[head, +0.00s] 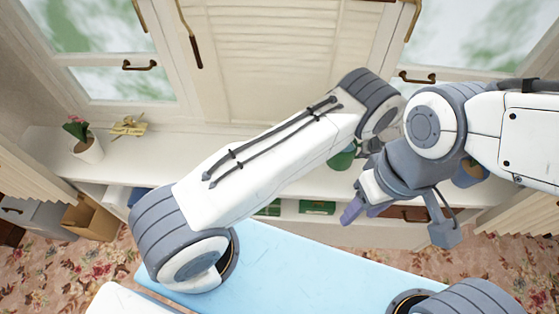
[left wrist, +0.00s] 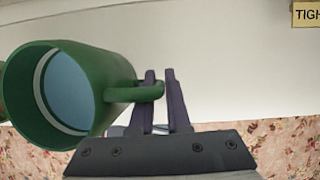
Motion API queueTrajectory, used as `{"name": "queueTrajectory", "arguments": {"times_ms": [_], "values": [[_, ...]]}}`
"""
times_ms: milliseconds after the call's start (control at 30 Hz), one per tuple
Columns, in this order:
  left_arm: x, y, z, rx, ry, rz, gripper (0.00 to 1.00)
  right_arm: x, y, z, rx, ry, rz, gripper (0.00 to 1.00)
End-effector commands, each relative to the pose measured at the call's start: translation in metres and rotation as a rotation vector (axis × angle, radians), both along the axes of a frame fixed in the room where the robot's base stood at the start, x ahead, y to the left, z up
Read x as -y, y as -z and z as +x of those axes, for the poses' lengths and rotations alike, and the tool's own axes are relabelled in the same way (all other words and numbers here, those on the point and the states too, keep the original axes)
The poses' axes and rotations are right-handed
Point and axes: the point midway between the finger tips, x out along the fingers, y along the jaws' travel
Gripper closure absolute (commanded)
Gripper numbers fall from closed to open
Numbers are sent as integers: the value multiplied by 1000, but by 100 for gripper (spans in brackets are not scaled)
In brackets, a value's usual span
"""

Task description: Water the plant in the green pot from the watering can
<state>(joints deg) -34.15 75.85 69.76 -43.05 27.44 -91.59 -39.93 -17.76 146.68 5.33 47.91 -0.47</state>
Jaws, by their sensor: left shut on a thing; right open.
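The green watering can (left wrist: 108,75) shows in the left wrist view, tipped with its round opening and pale blue inside facing the camera. My left gripper (left wrist: 160,80) is shut on its handle (left wrist: 150,93). In the head view a green piece (head: 344,157) shows below my left elbow. It may be the can or the green pot; I cannot tell. My left gripper is mostly hidden there behind my arms. My right gripper (head: 362,211) is open, with purple fingers pointing down near the shelf's front edge. I cannot make out a plant in a green pot for sure.
A white shelf (head: 240,160) runs below the windows. A blue pot (head: 468,174) stands at right. Green boxes (head: 317,207) lie underneath. A label (left wrist: 306,14) shows too.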

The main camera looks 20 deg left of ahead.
Motion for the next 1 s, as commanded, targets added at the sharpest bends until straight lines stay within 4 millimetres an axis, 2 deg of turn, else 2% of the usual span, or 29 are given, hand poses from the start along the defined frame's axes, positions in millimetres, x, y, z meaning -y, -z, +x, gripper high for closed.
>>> {"name": "queueTrajectory", "arguments": {"times_ms": [233,600,1000], "values": [[0,-7,1,2,1,0,100,0,-3,0,0,0,0,50],[0,-31,1,2,1,1,100,0,-16,0,0,0,0,50],[0,-31,1,2,1,0,100,0,-15,0,0,0,0,50]]}}
